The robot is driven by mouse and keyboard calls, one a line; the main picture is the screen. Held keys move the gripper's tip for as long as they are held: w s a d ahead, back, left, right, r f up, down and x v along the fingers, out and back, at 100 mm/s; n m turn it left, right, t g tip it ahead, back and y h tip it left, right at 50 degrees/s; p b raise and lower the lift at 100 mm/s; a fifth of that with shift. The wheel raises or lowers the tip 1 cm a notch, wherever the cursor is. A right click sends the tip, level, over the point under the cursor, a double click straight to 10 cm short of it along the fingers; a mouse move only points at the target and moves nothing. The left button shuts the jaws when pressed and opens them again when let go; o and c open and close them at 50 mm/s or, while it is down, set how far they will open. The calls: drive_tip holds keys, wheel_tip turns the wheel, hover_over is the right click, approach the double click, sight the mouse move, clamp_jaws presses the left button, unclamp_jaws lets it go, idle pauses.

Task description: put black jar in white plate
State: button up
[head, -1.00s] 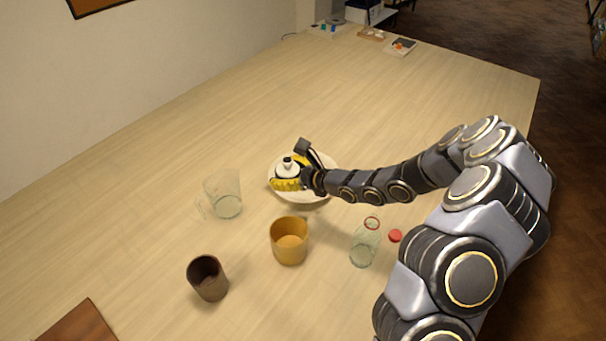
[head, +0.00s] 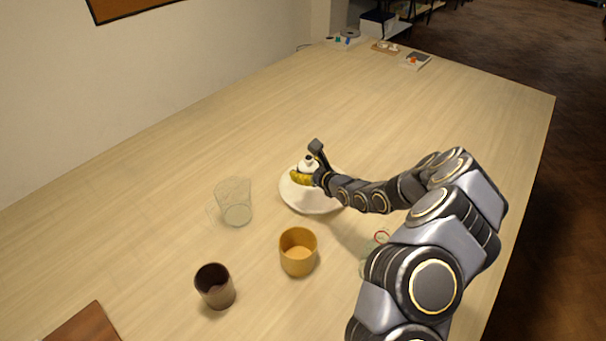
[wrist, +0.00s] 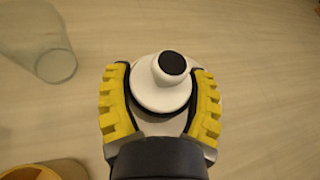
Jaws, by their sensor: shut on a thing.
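My gripper (head: 305,175) has yellow-padded fingers and is shut on the black jar (head: 308,161). From above, in the wrist view, the jar (wrist: 162,84) shows a round white lid and a white knob with a black top. A dark edge shows around the lid between the fingers; the rest of its body is mostly hidden. The white plate (head: 309,203) lies on the table, and the jar is over its far left part in the head view. I cannot tell whether the jar touches the plate.
A clear glass pitcher (head: 236,203) stands left of the plate. An amber cup (head: 297,256) and a dark brown cup (head: 215,290) stand nearer. A clear bottle (head: 369,262) is partly hidden behind my arm.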

drive_tip(key=w+f, duration=0.4)
drive_tip(key=w, duration=0.1)
drive_tip(key=w+f, duration=0.2)
drive_tip(key=w, duration=0.1)
drive_tip(key=shift+w+a+f, duration=0.15)
drive_tip(key=shift+a+f, duration=0.1)
drive_tip(key=shift+w+a+f, duration=0.1)
drive_tip(key=shift+w+f, duration=0.55)
drive_tip(key=shift+f, duration=1.5)
drive_tip(key=shift+f, duration=0.15)
drive_tip(key=o, duration=1.1)
drive_tip(key=shift+s, duration=0.1)
